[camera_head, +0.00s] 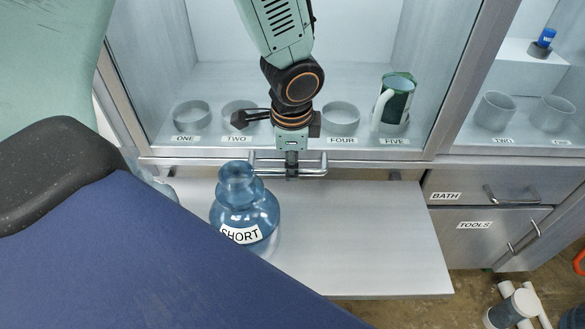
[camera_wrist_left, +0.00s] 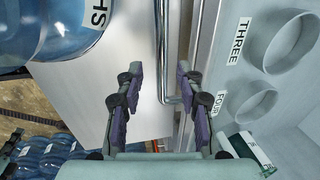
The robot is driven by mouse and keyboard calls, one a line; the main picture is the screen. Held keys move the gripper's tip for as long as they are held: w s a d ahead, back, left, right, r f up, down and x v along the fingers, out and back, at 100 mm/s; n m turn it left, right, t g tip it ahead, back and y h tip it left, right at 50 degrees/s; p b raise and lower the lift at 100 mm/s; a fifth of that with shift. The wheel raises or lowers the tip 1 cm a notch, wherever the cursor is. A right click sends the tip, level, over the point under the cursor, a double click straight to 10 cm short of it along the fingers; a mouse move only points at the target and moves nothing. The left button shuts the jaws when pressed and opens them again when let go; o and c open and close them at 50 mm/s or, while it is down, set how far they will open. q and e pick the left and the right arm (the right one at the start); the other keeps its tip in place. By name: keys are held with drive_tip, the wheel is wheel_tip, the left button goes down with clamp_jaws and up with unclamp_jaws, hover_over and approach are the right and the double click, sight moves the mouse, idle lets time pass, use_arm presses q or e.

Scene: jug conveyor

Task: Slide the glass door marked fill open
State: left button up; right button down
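My left gripper (camera_head: 292,170) points down at a horizontal bar handle (camera_head: 312,172) below the front of the glass-fronted cabinet (camera_head: 330,30). The left wrist view shows this gripper (camera_wrist_left: 158,75) open, its two fingers apart with the bar handle (camera_wrist_left: 163,50) running between them. I cannot tell whether a finger touches the bar. The pane itself is hard to make out, and I see no fill label in either view. My right gripper is not in view.
A blue jug labelled SHORT (camera_head: 240,210) stands on the white shelf (camera_head: 370,240), left of my left gripper. Behind the handle are several ring holders, including ONE (camera_head: 191,115), and a green-and-white mug (camera_head: 394,100) at FIVE. Drawers marked BATH (camera_head: 465,187) and TOOLS (camera_head: 480,235) are at right.

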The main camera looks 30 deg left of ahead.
use_arm(q)
drive_tip(key=shift+w+a+f+b, duration=0.15)
drive_tip(key=shift+w+a+f, duration=0.05)
drive_tip(key=shift+f, duration=0.35)
drive_tip(key=shift+w+a+f+b, duration=0.15)
drive_tip(key=shift+a+f, duration=0.05)
drive_tip(key=shift+f, duration=0.35)
drive_tip(key=shift+s+d+r, duration=0.15)
drive_tip(key=shift+d+r, duration=0.05)
drive_tip(key=shift+d, duration=0.15)
drive_tip(key=shift+a+f, duration=0.2)
drive_tip(key=shift+a, duration=0.15)
drive_tip(key=c, duration=0.4)
drive_tip(key=shift+d+r, duration=0.1)
drive_tip(key=shift+d, duration=0.05)
clamp_jaws()
